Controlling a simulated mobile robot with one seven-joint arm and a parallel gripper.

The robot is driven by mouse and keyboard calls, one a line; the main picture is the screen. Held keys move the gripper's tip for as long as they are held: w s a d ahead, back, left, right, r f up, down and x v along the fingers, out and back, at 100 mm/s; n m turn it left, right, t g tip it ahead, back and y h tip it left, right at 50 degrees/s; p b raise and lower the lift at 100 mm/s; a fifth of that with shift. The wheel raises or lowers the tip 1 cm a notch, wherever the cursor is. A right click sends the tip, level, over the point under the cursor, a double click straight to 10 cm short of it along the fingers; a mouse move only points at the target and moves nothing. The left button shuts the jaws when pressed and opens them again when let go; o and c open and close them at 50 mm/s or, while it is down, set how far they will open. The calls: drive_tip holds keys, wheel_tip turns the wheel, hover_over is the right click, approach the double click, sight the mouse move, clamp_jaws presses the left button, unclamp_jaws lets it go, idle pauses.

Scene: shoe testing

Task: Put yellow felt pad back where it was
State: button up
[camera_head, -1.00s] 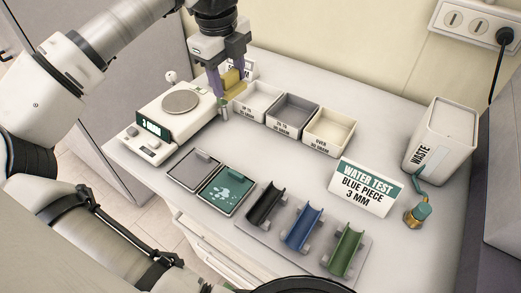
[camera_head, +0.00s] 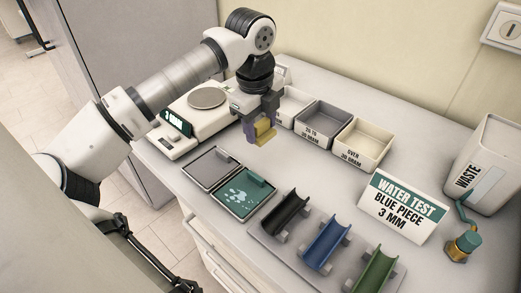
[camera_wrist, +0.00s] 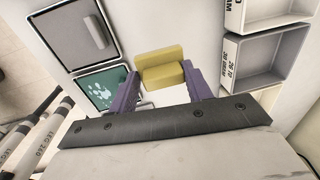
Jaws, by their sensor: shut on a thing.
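The yellow felt pad (camera_head: 265,131) is a small yellow block. My gripper (camera_head: 262,133) is shut on it and holds it in front of the open bins, apparently above the bench top. In the wrist view the pad (camera_wrist: 161,70) sits between the two purple fingers of my gripper (camera_wrist: 160,82). A grey square pad with a handle (camera_head: 212,167) and a teal square pad with a pale splash mark (camera_head: 243,195) lie side by side on the bench, to the front left of my gripper.
A scale (camera_head: 207,97) stands behind left. Several bins, including a grey one (camera_head: 322,121) and a cream one (camera_head: 361,146), line the back. Coloured half-pipe troughs (camera_head: 326,240), a water test sign (camera_head: 402,205), a waste bin (camera_head: 487,160) and a brass-and-teal fitting (camera_head: 463,247) are to the right.

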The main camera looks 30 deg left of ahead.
sight(260, 135)
wheel_tip(260, 135, down, 6)
drive_tip(key=b, duration=0.2)
drive_tip(key=shift+r+b, duration=0.15)
drive_tip(key=shift+b, duration=0.2)
drive_tip(key=o, duration=1.3)
drive_tip(key=r, duration=0.4)
drive_tip(key=s+r, duration=0.1)
drive_tip(key=r, duration=0.3)
drive_tip(key=r+b, duration=0.1)
drive_tip(key=r, duration=0.3)
drive_tip(key=shift+s+a, duration=0.1)
drive_tip(key=shift+s, duration=0.15)
